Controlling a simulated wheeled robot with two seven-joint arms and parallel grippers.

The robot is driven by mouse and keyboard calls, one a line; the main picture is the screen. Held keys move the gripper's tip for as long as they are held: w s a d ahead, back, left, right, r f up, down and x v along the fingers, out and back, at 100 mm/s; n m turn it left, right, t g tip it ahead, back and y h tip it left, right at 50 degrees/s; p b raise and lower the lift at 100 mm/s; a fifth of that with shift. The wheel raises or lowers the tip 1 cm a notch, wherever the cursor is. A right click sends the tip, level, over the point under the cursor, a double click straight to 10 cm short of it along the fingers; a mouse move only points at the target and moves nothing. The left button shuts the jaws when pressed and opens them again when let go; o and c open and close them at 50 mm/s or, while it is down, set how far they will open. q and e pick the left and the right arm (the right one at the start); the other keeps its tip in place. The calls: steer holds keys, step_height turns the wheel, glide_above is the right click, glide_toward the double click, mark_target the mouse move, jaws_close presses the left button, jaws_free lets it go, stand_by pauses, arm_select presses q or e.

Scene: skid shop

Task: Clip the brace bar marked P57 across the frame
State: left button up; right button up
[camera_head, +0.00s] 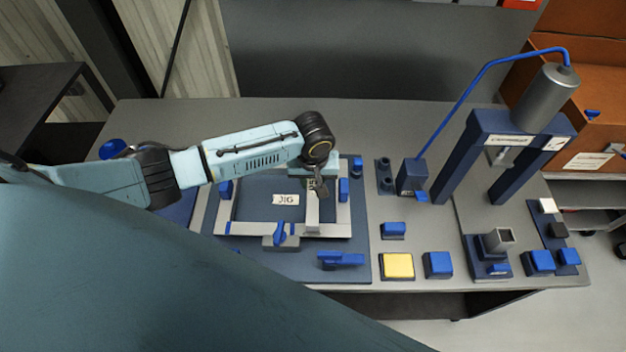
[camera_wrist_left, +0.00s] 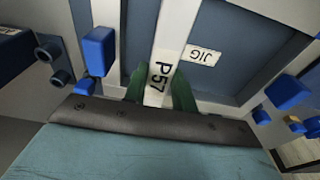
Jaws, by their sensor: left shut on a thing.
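The brace bar marked P57 (camera_wrist_left: 160,75) is a pale bar that runs between my left gripper's green fingers in the left wrist view. My left gripper (camera_wrist_left: 157,92) is shut on it. In the head view the left gripper (camera_head: 316,188) is over the right part of the frame, and the bar (camera_head: 313,212) shows below it, reaching toward the near rail. The pale frame (camera_head: 337,230) lies on the blue jig board (camera_head: 356,262) with a "JIG" label (camera_head: 286,199). Whether the bar is seated on the rails cannot be told. My right gripper is not in view.
Blue clamps (camera_head: 280,234) stand around the frame. A blue handle piece (camera_head: 340,259) lies at the board's front. A yellow block (camera_head: 397,266) and blue blocks (camera_head: 438,264) are to its right. A press (camera_head: 500,140) with a grey cylinder stands at the right.

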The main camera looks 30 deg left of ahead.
arm_select(q)
steer(key=shift+p, duration=0.35)
stand_by(0.5)
steer(key=shift+f+p, duration=0.25)
steer(key=shift+p, duration=0.15)
stand_by(0.6)
steer(key=shift+f, duration=0.6)
stand_by(0.5)
steer(key=shift+d+f, duration=0.1)
steer(key=shift+f, duration=0.15)
stand_by(0.5)
steer(key=o, duration=1.5)
